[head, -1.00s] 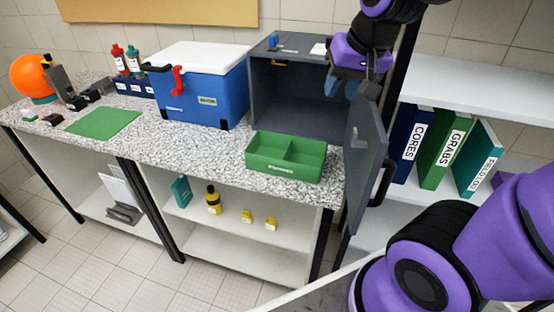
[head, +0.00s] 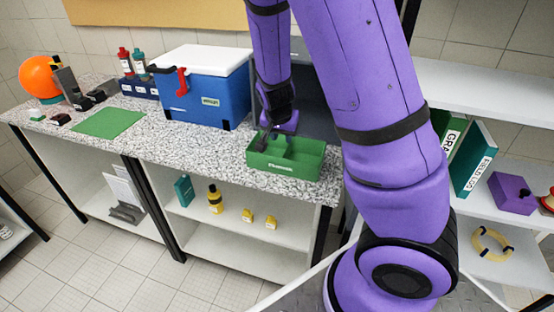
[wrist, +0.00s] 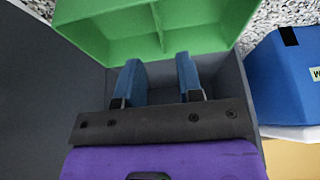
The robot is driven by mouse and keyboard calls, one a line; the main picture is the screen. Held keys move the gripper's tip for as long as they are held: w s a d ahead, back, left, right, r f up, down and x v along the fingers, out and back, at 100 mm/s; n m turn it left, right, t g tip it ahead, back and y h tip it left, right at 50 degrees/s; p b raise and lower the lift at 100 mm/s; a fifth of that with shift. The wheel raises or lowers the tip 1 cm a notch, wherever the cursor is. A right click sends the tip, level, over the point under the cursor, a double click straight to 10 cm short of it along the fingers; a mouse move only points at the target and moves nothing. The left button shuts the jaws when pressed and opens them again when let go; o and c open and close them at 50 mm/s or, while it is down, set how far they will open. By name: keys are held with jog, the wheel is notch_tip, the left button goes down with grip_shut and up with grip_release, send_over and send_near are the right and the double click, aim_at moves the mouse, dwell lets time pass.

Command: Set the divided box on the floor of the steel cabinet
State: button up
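The green divided box (head: 300,168) sits upright on the speckled counter, in front of the grey steel cabinet (head: 316,112). My arm hides most of the cabinet and its door in the head view. My gripper (head: 272,140) is at the left back part of the box. Grey cabinet surfaces (wrist: 40,110) show beside my gripper.
A blue cooler (head: 208,98) with a white lid stands left of the cabinet. A green mat (head: 108,122) lies farther left on the counter (head: 185,150). Shelves with binders (head: 472,160) and a purple box (head: 511,192) are at the right.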

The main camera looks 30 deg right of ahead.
aim_at(286, 153)
jog(key=x, duration=0.6)
jog(key=shift+w+r, duration=0.1)
jog(key=shift+w, duration=0.1)
jog(key=shift+d+x, duration=0.1)
jog(key=shift+x, duration=1.35)
jog(key=shift+d+x, duration=0.15)
jog(key=shift+x, duration=1.3)
jog(key=shift+s, duration=0.15)
grip_shut()
